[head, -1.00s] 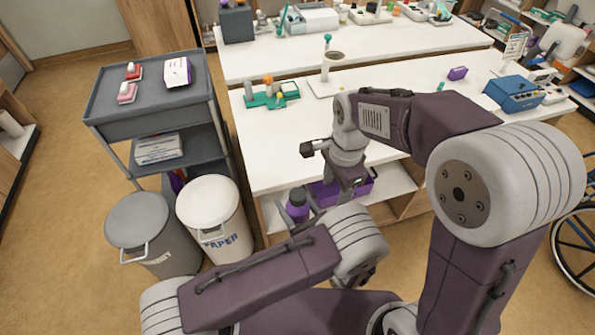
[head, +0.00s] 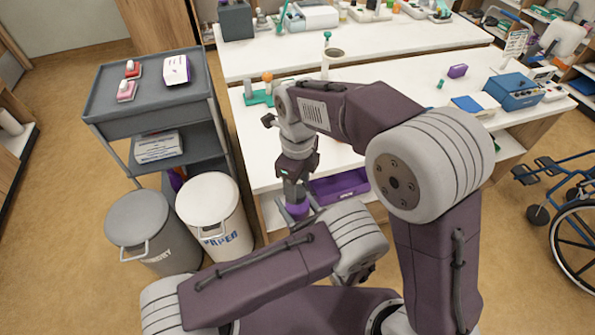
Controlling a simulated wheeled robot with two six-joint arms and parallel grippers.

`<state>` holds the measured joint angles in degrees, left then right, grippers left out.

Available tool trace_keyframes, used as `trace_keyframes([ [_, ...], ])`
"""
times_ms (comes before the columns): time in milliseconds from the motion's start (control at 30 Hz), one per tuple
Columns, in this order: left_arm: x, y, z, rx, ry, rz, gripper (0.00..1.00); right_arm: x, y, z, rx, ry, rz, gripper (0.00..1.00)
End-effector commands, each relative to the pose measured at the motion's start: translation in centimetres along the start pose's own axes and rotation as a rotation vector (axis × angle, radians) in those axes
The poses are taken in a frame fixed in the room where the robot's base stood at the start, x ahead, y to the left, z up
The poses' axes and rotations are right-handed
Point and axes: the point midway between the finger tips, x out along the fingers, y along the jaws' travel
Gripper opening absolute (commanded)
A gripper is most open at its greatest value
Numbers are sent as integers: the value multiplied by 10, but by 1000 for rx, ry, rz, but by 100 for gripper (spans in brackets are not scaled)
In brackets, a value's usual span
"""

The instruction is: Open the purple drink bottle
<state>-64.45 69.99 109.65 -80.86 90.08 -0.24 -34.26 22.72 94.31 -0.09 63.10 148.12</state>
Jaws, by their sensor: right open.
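The purple drink bottle (head: 298,210) shows in the head view in front of the white table's near edge, above my left arm. It looks upright; its lower part is hidden behind my left arm. My right gripper (head: 295,189) points down directly over the bottle's top and hides the cap. Its jaws are open; whether they touch the cap cannot be told. My left arm crosses the lower middle. Its gripper is mostly hidden behind the arm near the bottle, and its jaws cannot be made out.
The white table (head: 400,80) stands behind, with a purple bin (head: 340,186) on its shelf. A teal rack (head: 258,98) and a blue box (head: 513,92) are on top. Two lidded bins (head: 140,222) and (head: 210,205) and a grey cart (head: 150,100) stand left; a wheelchair (head: 575,235) is right.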

Motion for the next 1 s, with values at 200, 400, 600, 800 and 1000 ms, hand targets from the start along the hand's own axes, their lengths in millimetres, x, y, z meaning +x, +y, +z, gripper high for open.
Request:
trace_keyframes([
  [200, 0, 0, 0, 0, -1, 0, 0, 22, 0, 0, 0, 0, -1, 56],
  [400, 0, 0, 0, 0, -1, 0, 0, 24, 0, 0, -1, -1, -1, 56],
  [600, 0, 0, 0, 0, -1, 0, 0, 24, 0, 0, -1, -1, -1, 17],
  [800, 0, 0, 0, -1, -1, 0, 0, 24, 0, 0, -32, -1, -2, 0],
  [1000, 0, 0, 0, -1, -1, 1, 0, 23, -1, 0, -508, -2, -2, 0],
])
